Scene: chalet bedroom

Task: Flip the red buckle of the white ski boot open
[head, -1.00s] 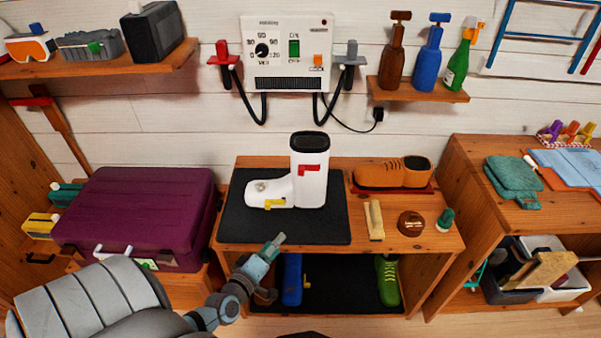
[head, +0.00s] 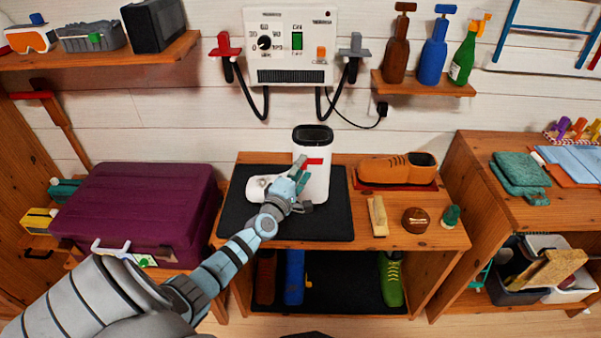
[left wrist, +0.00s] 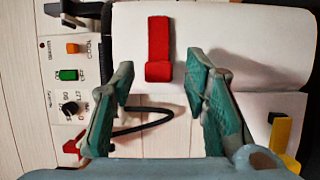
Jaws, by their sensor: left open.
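The white ski boot (head: 318,185) stands upright on the black mat (head: 237,215) on the wooden bench, toe to the left. Its red buckle (head: 314,161) is a small L-shaped lever high on the shaft. My left gripper (head: 297,172) is in front of the shaft at the buckle and hides part of the boot's foot. In the left wrist view the gripper (left wrist: 160,72) is open and empty, and the red buckle (left wrist: 159,45) shows between and just past its fingertips. A yellow buckle (left wrist: 281,132) shows at the right there. My right gripper is not in view.
An orange shoe (head: 397,169), a brush (head: 377,215), a brown round tin (head: 415,220) and a green item (head: 451,215) are on the bench right of the boot. A purple suitcase (head: 140,205) is at the left. A control box (head: 290,45) hangs behind.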

